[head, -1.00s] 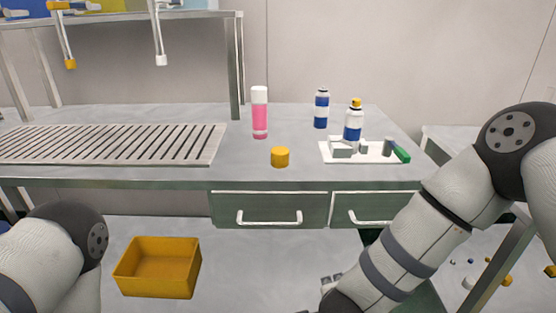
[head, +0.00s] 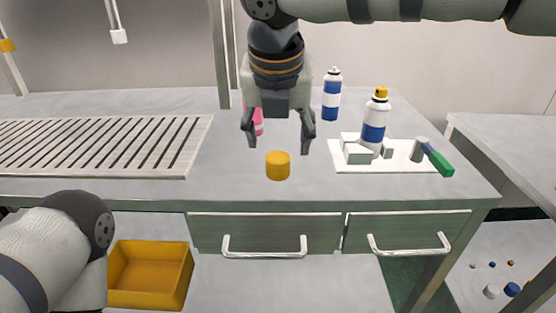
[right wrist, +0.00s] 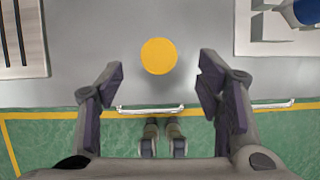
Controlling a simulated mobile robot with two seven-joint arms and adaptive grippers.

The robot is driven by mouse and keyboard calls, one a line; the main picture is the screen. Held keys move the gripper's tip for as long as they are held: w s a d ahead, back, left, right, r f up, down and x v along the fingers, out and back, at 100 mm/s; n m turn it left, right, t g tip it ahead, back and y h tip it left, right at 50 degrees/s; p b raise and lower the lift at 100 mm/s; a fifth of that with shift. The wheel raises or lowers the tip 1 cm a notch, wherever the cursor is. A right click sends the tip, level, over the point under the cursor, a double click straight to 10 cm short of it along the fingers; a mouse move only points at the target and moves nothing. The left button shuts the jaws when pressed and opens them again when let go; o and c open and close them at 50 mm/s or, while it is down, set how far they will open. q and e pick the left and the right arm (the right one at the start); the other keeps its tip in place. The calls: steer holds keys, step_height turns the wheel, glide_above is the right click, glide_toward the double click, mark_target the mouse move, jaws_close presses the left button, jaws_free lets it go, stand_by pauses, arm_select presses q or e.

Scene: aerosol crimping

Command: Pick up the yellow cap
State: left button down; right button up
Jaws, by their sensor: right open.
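The yellow cap (head: 278,166) stands on the grey bench near its front edge. It also shows in the right wrist view (right wrist: 159,56), round from above, just beyond the gap between the fingertips. My right gripper (head: 279,147) points down over the bench, its fingers open and empty, one to each side above the cap. In the right wrist view the open fingers (right wrist: 158,76) are apart and do not touch the cap. My left arm shows at the lower left, but its gripper is out of view.
A pink bottle (head: 259,126) is partly hidden behind my right gripper. A blue-and-white can (head: 332,98) stands behind. A slotted grate (head: 95,145) lies left; a yellow bin (head: 150,275) is below.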

mark_target(278, 157)
steer(key=x, duration=0.6)
steer(key=shift+w+f+b, duration=0.1)
steer(key=shift+f+b, duration=0.2)
steer(key=shift+f, duration=0.05)
steer(key=shift+r, duration=0.1)
steer(key=shift+c, duration=0.6)
steer(key=c, duration=0.6)
steer(key=shift+c, duration=0.2)
